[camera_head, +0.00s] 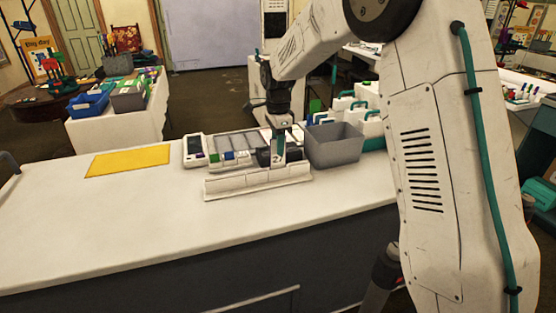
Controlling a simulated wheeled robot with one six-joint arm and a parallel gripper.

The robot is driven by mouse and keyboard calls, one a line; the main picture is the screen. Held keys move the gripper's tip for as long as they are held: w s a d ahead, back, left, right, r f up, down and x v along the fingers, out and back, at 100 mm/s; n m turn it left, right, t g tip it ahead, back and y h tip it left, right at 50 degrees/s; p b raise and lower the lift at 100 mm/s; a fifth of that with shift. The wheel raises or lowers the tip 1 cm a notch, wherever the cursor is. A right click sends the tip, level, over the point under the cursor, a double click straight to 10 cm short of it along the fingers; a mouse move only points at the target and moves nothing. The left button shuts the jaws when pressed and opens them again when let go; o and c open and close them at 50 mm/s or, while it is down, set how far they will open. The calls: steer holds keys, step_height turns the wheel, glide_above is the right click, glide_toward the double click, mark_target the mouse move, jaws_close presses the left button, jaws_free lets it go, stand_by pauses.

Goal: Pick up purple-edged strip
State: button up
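I cannot make out a purple-edged strip for certain. A long white holder (258,182) lies in front of that tray on the white counter. My gripper (278,158) points down at the right part of the holder, close behind or over it. A teal and white upright piece shows at its fingertips, but I cannot tell whether it is gripped. The fingers are too small and dark to show their opening.
A grey bin (334,145) stands right of my gripper, with white, teal-handled containers (362,108) behind it. A white device (194,150) stands left of the tray. A yellow mat (128,160) lies further left. The front of the white counter (150,220) is clear.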

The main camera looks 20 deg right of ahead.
steer(key=shift+f, duration=0.55)
jaws_close()
steer(key=shift+r, duration=0.15)
step_height(320, 180, up, 10)
steer(key=shift+f, duration=0.1)
